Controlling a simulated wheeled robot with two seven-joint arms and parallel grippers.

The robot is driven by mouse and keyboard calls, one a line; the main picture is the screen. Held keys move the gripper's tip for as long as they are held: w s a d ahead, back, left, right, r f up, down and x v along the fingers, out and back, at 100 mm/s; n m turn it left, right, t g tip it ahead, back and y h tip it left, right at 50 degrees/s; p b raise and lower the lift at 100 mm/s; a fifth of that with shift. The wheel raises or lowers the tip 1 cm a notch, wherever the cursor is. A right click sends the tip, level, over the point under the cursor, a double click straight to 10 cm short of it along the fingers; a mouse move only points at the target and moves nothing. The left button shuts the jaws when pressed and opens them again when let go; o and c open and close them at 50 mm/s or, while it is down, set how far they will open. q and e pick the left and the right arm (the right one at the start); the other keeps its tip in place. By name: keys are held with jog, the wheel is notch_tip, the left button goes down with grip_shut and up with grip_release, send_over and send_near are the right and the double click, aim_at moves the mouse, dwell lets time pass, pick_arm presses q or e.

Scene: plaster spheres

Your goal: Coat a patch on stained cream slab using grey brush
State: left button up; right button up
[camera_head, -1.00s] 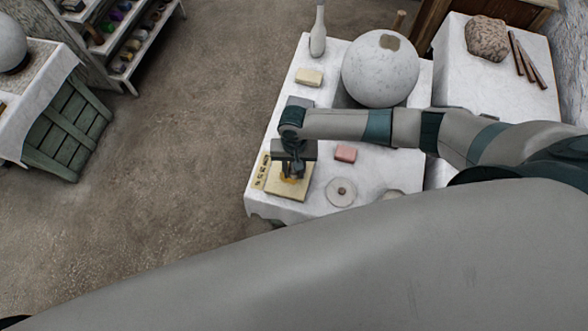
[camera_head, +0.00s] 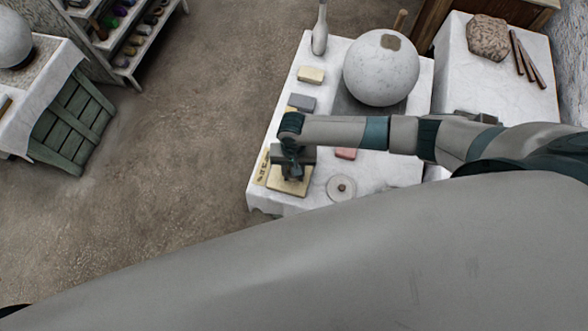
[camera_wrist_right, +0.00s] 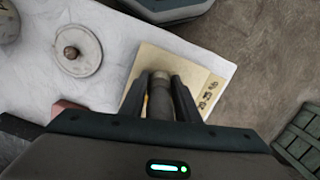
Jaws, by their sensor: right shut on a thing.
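The cream slab (camera_head: 287,187) lies near the front left corner of the white-covered table. It also shows in the right wrist view (camera_wrist_right: 158,58), with a row of dark marks along one side. My right gripper (camera_head: 292,173) is over the slab. In the right wrist view my right gripper (camera_wrist_right: 160,84) is shut on the grey brush (camera_wrist_right: 160,73), which points down at the slab. A narrow ochre area (camera_wrist_right: 146,103) shows beside the fingers; most of it is hidden. The brush tip's contact with the slab cannot be told. My left gripper is not in view.
A round disc with a brown knob (camera_head: 341,188) and a pink block (camera_head: 345,154) are right of the slab. A grey block (camera_head: 302,103), a cream block (camera_head: 311,75), a bottle (camera_head: 320,35) and a large plaster sphere (camera_head: 381,76) stand farther back.

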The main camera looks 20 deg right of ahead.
jog(key=shift+s+a, duration=0.2)
jog(key=shift+s, duration=0.1)
jog(key=shift+w+d, duration=0.1)
dwell(0.3)
jog(key=shift+w+d+p, duration=0.35)
jog(key=shift+w, duration=0.2)
jog(key=shift+w+d, duration=0.4)
jog(key=shift+w, duration=0.2)
jog(key=shift+s+a+r+p, duration=0.25)
jog(key=shift+r+p, duration=0.25)
jog(key=shift+p, duration=0.35)
jog(key=shift+s+a+r+p, duration=0.15)
jog(key=shift+s+r+p, duration=0.1)
jog(key=shift+s+p, duration=0.25)
jog(key=shift+w, duration=0.1)
